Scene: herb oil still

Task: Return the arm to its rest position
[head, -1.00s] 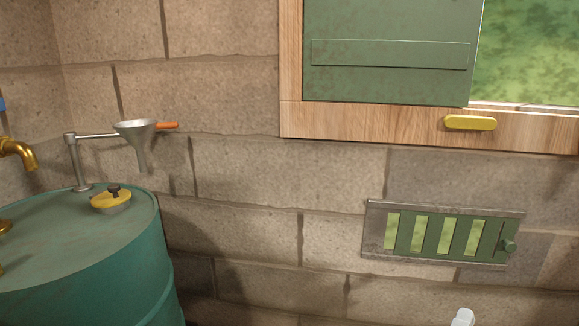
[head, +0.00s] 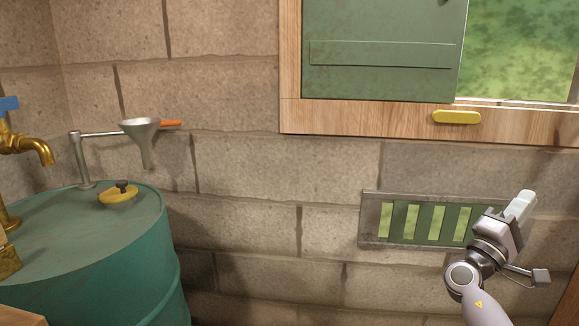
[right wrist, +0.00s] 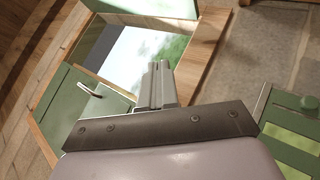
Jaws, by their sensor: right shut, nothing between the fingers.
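My right gripper (head: 523,205) is raised at the lower right of the head view, in front of the right end of the slatted wall vent (head: 411,222). Its fingers are together and empty, pointing up and to the right. In the right wrist view the closed fingers (right wrist: 157,85) show against the window opening. My left gripper is not in view.
A window with a wooden frame (head: 365,116), a green shutter (head: 380,75) and a yellow handle (head: 457,117) is above. At left stands a green drum (head: 95,270) with a yellow cap (head: 118,195), a brass tap (head: 35,148) and a funnel (head: 140,130) on an arm. The middle wall is bare.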

